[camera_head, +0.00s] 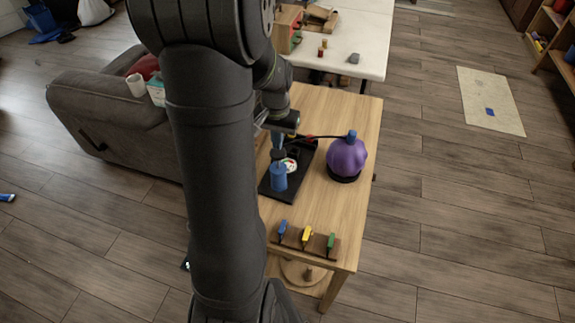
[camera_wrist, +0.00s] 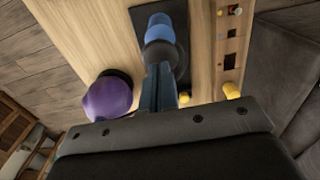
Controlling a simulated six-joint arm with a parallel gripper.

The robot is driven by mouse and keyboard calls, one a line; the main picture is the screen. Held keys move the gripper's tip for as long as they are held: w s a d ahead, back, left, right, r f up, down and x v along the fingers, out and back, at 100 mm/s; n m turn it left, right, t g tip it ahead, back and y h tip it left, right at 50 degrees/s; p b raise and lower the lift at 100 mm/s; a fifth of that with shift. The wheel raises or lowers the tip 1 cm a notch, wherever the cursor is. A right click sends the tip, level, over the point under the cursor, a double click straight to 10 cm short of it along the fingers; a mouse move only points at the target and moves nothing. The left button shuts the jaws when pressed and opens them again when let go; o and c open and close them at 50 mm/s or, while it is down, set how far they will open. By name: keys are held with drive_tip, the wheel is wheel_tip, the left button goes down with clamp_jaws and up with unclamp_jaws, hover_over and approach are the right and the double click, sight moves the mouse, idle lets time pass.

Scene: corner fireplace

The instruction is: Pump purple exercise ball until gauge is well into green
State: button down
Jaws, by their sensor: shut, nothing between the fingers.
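The purple exercise ball (camera_head: 346,160) sits in a dark ring on the wooden table, with a blue fitting (camera_head: 351,135) on top. It also shows in the wrist view (camera_wrist: 108,98). A dark hose runs from the fitting toward the pump. The blue pump (camera_head: 279,178) stands on a black base (camera_head: 272,196); its top shows in the wrist view (camera_wrist: 160,35). A round white gauge (camera_head: 290,165) with red and green marks is beside it; its needle is too small to read. My gripper (camera_head: 278,150) is shut and empty, above and behind the pump; I cannot tell whether it touches it.
A rack (camera_head: 307,242) with blue, yellow and green handled tools stands at the table's front edge. A white table (camera_head: 360,45) adjoins at the back. A grey sofa (camera_head: 110,110) is at left.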

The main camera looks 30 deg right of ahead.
sight(278, 156)
drive_tip(key=shift+f, duration=0.15)
drive_tip(key=shift+r, duration=0.2)
idle(2.2)
drive_tip(key=shift+f, duration=0.1)
idle(0.3)
drive_tip(key=shift+f, duration=3.25)
drive_tip(key=shift+r, duration=3.35)
drive_tip(key=shift+f, duration=0.15)
